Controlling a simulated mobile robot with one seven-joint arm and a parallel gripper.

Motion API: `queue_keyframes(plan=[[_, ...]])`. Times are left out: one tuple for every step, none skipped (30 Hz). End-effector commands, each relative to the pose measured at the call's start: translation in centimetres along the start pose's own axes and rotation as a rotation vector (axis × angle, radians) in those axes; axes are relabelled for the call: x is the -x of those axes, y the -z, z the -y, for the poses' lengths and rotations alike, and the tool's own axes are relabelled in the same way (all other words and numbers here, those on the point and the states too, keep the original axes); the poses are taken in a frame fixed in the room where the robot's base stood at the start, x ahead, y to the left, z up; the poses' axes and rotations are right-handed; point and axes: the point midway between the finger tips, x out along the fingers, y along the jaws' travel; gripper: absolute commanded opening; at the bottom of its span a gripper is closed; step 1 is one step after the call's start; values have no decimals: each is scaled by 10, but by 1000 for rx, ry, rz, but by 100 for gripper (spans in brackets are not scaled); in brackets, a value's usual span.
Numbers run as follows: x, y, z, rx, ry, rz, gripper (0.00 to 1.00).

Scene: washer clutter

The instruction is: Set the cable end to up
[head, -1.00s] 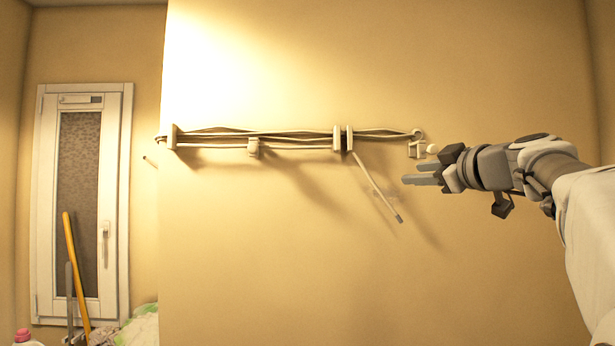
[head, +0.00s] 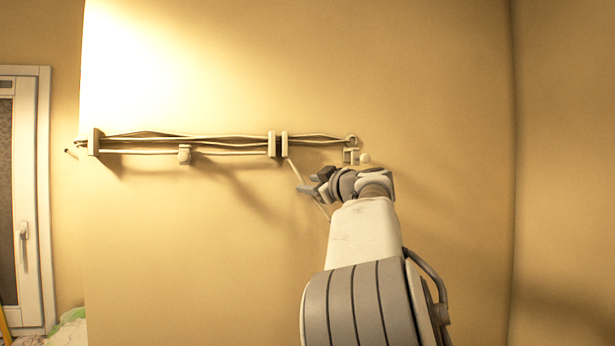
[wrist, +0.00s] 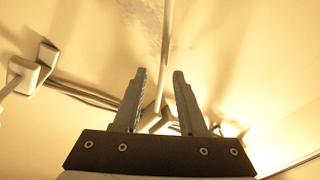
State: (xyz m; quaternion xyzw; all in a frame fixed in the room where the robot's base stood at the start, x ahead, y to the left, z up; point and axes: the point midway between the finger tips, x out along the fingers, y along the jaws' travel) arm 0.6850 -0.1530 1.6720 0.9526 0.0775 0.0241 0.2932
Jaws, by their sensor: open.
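The cable end (head: 294,170) is a thin pale strand that slants down and right from the paired clips on the wall rack. My gripper (head: 308,182) is in front of it and hides its middle; a short lower piece shows below the fingers. In the wrist view the cable (wrist: 166,40) runs from the top edge down into the gap between the two grey fingers of my gripper (wrist: 160,74). The fingers are apart on either side of it in the picture. I see no clear contact, and cannot tell the depth. The dark tip is not clearly visible.
The wall rack (head: 220,152) with its clips and cables runs across the wall just above my gripper. A window door (head: 28,200) stands far left. The wall below is bare.

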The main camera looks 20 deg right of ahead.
Motion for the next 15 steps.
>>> queue_keyframes(plan=[[-5, 1, -1, 2, 1, 2, 41], [-6, 1, -1, 2, 0, 2, 41], [-8, 1, -1, 1, 0, 1, 41], [-9, 0, -1, 1, 0, 1, 41], [-10, 0, 0, 0, 0, 1, 41], [-11, 0, 0, 0, 0, 1, 41], [-12, 0, 0, 0, 0, 1, 41], [-12, -1, 0, 0, 0, 1, 41], [-12, -1, 0, 1, 0, 0, 41], [-12, -1, 0, 0, 0, 0, 41], [-12, -1, 0, 0, 0, 0, 41], [-12, -1, 0, 0, 0, 0, 41], [-12, -1, 0, 0, 0, 0, 41], [-12, -1, 0, 0, 0, 0, 41], [-12, -1, 0, 0, 0, 0, 36]])
